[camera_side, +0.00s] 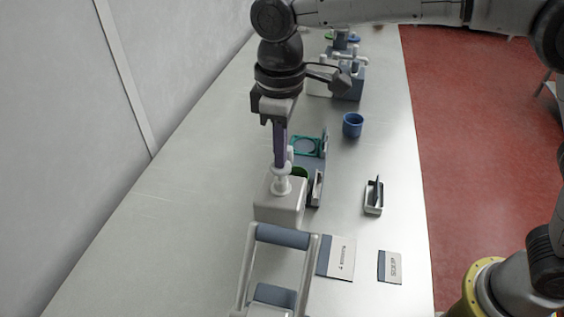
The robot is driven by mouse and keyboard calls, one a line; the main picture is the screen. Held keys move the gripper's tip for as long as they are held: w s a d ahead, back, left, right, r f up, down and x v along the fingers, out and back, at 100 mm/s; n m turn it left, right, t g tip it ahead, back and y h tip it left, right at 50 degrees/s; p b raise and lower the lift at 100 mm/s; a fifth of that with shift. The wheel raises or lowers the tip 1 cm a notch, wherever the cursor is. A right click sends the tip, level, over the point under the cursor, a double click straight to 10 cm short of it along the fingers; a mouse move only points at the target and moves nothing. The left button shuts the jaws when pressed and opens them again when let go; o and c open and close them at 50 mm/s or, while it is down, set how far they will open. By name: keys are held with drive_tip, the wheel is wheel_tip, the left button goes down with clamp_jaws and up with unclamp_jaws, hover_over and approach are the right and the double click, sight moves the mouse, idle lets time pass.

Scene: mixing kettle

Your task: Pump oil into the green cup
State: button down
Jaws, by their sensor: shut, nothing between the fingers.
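A white pump dispenser (280,203) stands on the table, its pump head (282,171) at the top. My gripper (280,163) points straight down with its fingers together, its tips right at the pump head. They appear to touch it from above, but I cannot tell how hard. The green cup (301,173) sits just behind and to the right of the dispenser. Only a small part of its green rim shows; the dispenser and nozzle area hide the rest. I cannot see any oil.
A teal ring holder (306,146) stands behind the cup. A blue cup (353,125) and a small white tray (374,198) are to the right. A handled grey-blue device (282,237) is in front, beside flat labelled cards (340,257). The table's left side is clear.

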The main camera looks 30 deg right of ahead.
drive_tip(key=shift+f, duration=1.15)
drive_tip(key=shift+r, duration=1.85)
drive_tip(key=shift+f, duration=0.1)
drive_tip(key=shift+f, duration=1.75)
drive_tip(key=shift+r, duration=1.85)
